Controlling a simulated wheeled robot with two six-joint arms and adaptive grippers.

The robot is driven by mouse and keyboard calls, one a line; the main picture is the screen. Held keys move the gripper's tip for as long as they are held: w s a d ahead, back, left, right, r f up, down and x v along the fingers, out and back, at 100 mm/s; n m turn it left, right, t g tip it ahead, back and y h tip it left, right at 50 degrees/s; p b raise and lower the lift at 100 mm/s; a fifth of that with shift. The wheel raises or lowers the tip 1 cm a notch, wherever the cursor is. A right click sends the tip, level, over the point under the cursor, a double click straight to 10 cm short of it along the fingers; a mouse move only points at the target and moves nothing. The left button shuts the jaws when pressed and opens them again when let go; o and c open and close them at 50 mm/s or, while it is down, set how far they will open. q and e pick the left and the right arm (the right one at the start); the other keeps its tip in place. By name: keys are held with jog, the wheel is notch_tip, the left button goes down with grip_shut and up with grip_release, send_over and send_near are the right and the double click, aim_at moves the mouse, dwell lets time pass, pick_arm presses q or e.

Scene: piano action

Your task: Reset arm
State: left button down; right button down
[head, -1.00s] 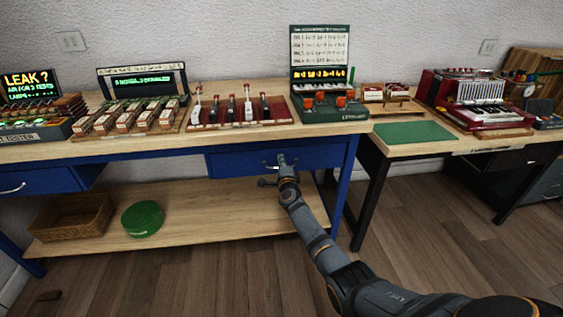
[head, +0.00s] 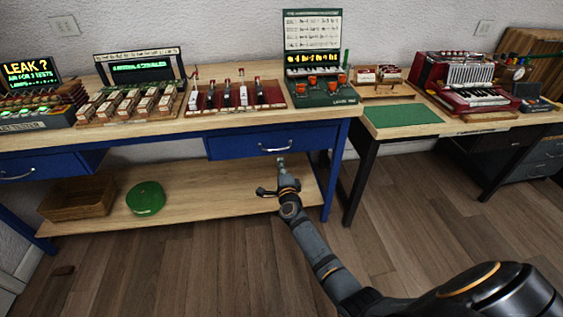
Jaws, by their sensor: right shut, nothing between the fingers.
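My right gripper (head: 281,164) is shut and empty. In the head view it shows in front of the workbench, just below the silver handle (head: 275,149) of the blue drawer (head: 262,143), and appears apart from it. The drawer looks closed under the bench top. My right arm reaches in from the lower right. My left gripper is not in view.
The wooden workbench top (head: 240,121) carries several devices, among them a green case (head: 325,98). A lower shelf (head: 235,200) holds a basket (head: 78,199) and a green round tin (head: 146,198). A second desk with a green mat (head: 402,115) and a red accordion (head: 455,75) stands right. The wooden floor is open.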

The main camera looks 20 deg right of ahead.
jog(key=shift+s+a+f, duration=0.1)
jog(key=shift+s+a, duration=0.05)
jog(key=shift+s, duration=0.25)
jog(key=shift+f, duration=0.1)
